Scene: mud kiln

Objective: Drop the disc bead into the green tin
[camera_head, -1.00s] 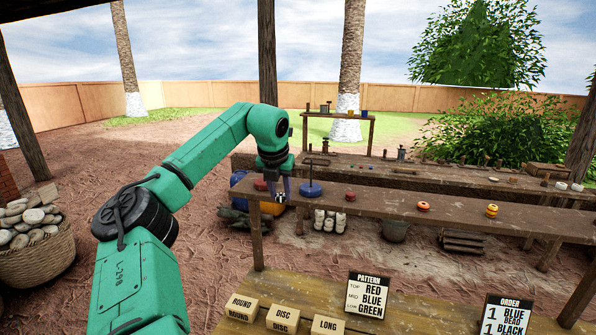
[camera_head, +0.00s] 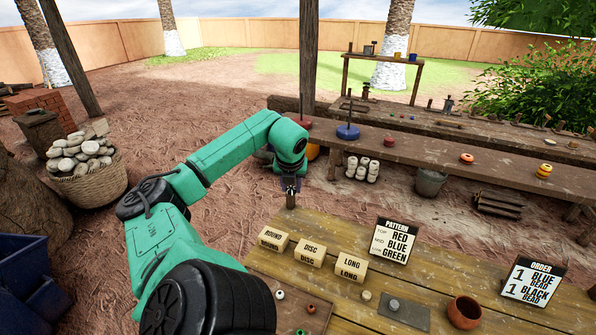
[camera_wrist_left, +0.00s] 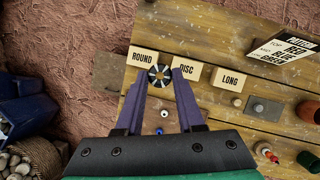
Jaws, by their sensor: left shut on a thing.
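My left gripper (camera_head: 290,189) is shut and held up over the far left edge of the near bench. In the left wrist view a small black and pale patterned disc-shaped bead (camera_wrist_left: 159,76) sits between its fingertips. In the head view the held bead is too small to make out. A dark green round thing (camera_wrist_left: 308,160) shows at the lower right of the wrist view; I cannot tell whether it is the green tin. Small tins (camera_head: 369,49) stand on the far shelf, their colours partly unclear. My right gripper is not in view.
Blocks marked ROUND (camera_head: 273,238), DISC (camera_head: 310,252) and LONG (camera_head: 351,266) stand on the near bench. Behind them is the pattern card (camera_head: 394,240); the order card (camera_head: 531,280) and a brown pot (camera_head: 464,312) are to the right. A stone basket (camera_head: 85,180) stands left.

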